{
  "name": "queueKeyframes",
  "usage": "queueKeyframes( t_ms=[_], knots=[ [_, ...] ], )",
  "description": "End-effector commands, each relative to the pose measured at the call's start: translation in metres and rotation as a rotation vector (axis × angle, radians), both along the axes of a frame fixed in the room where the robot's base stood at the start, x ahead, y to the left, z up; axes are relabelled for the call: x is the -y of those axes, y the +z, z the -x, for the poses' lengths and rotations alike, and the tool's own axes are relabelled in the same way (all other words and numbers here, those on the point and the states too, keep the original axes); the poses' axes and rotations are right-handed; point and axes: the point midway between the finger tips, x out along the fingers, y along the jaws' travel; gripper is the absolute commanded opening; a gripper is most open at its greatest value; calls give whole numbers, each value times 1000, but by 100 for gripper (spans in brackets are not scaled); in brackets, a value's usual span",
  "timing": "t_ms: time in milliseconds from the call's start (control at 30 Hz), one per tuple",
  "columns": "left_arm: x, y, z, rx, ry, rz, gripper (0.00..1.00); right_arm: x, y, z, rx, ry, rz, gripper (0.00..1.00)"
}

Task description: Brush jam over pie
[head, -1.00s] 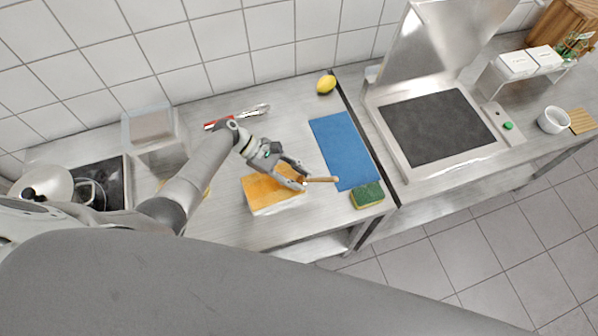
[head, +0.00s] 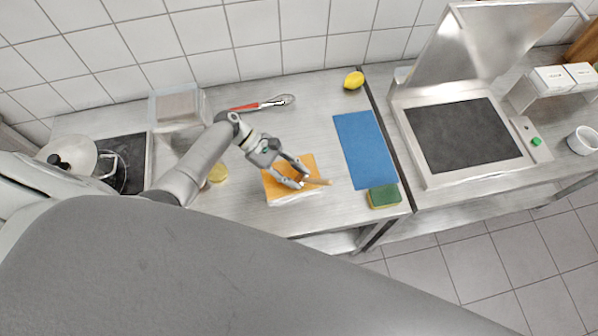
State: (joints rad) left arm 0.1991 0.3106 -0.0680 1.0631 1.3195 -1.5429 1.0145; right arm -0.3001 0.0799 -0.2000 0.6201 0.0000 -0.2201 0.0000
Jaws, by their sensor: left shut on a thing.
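The pie (head: 279,190) is an orange-topped rectangular slab on a pale base, on the steel counter in the middle of the head view. My left gripper (head: 300,179) is over it, shut on a brush (head: 319,181) with a light wooden handle that points right past the pie's edge. The brush's other end is hidden by the fingers, so I cannot tell whether it touches the pie. A round yellowish thing (head: 218,174), perhaps the jam jar, is partly hidden behind my left arm. My right gripper is not in view.
A blue cloth (head: 366,148) and a green-yellow sponge (head: 384,196) lie right of the pie. A lemon (head: 353,80) and red-handled tongs (head: 262,104) lie behind. A clear container (head: 178,106) and a hob with pots (head: 127,158) are left; an open grill (head: 464,135) is right.

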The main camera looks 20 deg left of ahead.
Motion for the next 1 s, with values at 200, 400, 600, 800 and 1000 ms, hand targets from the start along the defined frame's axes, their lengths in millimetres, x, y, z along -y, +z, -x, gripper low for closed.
queueKeyframes(
  t_ms=[200, 400, 600, 800, 1000],
  knots=[
    [-15, -1, 12, 0, 0, -1, 9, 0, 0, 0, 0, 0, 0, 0],
    [-22, -1, 18, 0, 0, 0, 9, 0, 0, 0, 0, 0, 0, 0],
    [-30, -1, 24, -2, 1, -1, 9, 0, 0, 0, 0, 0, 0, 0],
    [-44, -2, 35, 1, 1, -1, 9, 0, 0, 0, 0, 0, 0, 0],
    [-48, -2, 38, 0, 0, 0, 9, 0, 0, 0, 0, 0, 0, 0]
  ],
)
